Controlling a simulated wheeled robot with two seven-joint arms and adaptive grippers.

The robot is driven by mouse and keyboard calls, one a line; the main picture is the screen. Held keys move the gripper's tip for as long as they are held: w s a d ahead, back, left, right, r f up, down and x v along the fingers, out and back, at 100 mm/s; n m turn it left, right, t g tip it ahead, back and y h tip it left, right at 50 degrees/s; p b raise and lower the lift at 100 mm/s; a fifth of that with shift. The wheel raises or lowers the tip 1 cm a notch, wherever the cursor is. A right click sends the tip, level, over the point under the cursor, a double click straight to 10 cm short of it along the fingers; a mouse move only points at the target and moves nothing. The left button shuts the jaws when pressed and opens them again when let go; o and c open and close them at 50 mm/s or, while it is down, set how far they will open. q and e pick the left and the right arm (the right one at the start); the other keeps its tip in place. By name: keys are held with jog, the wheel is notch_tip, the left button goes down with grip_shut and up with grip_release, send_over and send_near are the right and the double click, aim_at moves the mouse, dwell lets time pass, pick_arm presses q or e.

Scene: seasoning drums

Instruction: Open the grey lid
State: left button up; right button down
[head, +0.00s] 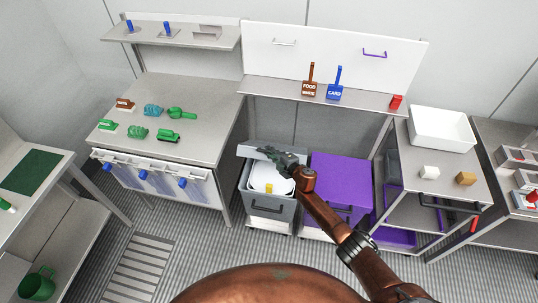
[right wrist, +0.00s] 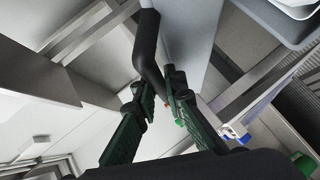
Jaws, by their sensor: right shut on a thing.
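The grey lid (head: 258,151) stands raised at the back of the grey drum (head: 257,203), in the middle of the head view. The drum's mouth shows a white inside (head: 262,176) with a small yellow thing (head: 268,188). My right gripper (head: 272,154) is at the lid's edge, its arm reaching in from the lower right. In the right wrist view, its green-padded fingers (right wrist: 157,90) are closed about a dark bent handle (right wrist: 147,48) along the grey lid panel (right wrist: 188,38). My left gripper is not in view.
A closed purple drum (head: 342,180) stands just right of the grey one. A shelf (head: 280,94) above holds brown and blue card scoops and a red block. Striped floor (head: 190,240) lies free in front.

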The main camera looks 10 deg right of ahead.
jog(key=shift+a+r, duration=0.1)
jog(key=shift+r, duration=0.05)
jog(key=c, duration=2)
grip_release()
jog(key=shift+o, duration=0.2)
jog(key=shift+s+d+r, duration=0.1)
jog(key=shift+s+d, duration=0.3)
jog(key=shift+d, duration=0.1)
jog(key=v, duration=1)
jog(key=shift+s, duration=0.35)
jog(key=shift+d+r, duration=0.1)
